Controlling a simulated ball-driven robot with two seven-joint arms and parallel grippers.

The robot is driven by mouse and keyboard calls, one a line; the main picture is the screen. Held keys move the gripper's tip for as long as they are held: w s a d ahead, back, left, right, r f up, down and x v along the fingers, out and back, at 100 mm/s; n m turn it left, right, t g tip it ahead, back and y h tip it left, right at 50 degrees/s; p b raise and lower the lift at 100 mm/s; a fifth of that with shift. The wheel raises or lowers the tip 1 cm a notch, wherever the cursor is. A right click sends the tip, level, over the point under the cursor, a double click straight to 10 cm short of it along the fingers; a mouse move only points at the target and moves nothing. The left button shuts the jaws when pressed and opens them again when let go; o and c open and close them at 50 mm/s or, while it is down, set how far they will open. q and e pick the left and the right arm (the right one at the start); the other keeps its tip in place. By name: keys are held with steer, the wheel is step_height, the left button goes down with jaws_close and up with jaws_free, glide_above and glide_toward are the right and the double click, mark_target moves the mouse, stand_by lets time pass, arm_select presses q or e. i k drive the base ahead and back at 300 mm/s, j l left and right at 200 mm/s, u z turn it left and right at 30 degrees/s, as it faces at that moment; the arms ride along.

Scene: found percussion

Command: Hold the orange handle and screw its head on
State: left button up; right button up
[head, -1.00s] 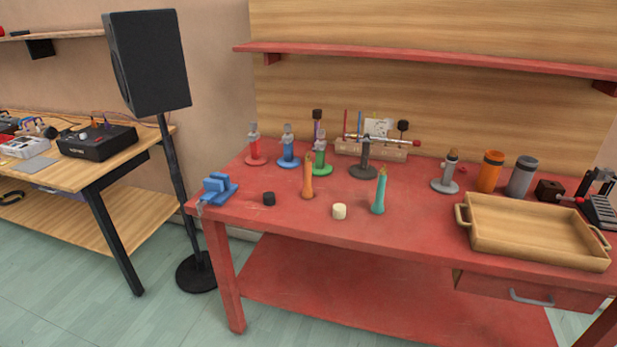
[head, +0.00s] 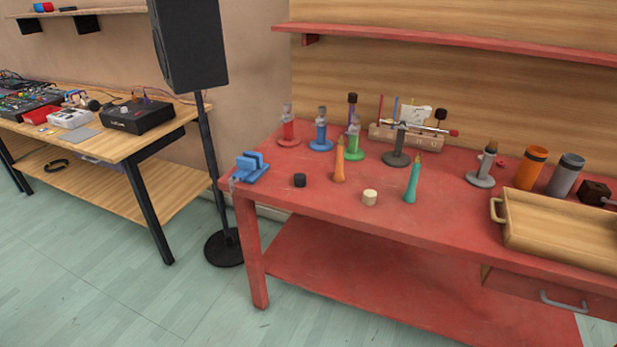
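The orange handle (head: 340,161) stands upright on the red workbench (head: 320,201), near its front left part. Its top narrows to a thin tip with no head on it. A black head (head: 300,180) lies on the bench to the left of the handle, apart from it. A cream head (head: 370,197) lies to the right of the handle, nearer the front edge. A teal handle (head: 412,179) stands upright to the right of the cream head. Neither of my grippers shows in the head view.
A blue vise (head: 252,166) sits at the bench's left corner. Several stands line the back, with a wooden rack (head: 405,138) behind. A wooden tray (head: 560,226) fills the right front. A speaker on a stand (head: 222,247) is left of the bench. Floor in front is clear.

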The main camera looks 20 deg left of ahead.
mark_target(338, 176)
steer(key=j+z, duration=0.25)
steer(key=z, duration=0.15)
steer(key=i+j+z, duration=0.1)
steer(key=j+z, duration=0.5)
steer(key=z, duration=0.2)
steer(key=k+j+z, duration=0.1)
steer(key=j, duration=0.35)
steer(key=k+j+z, duration=0.1)
steer(key=j, duration=0.3)
steer(key=k+j, duration=0.1)
steer(key=j, duration=0.35)
steer(key=k+j+z, duration=0.15)
steer(key=j, duration=0.25)
steer(key=k+j+z, duration=0.1)
steer(key=j, duration=0.35)
steer(key=k+j+z, duration=0.1)
steer(key=j, duration=0.25)
steer(key=k+j, duration=0.15)
steer(key=j, duration=0.25)
steer(key=k+j, duration=0.2)
steer(key=j, duration=0.2)
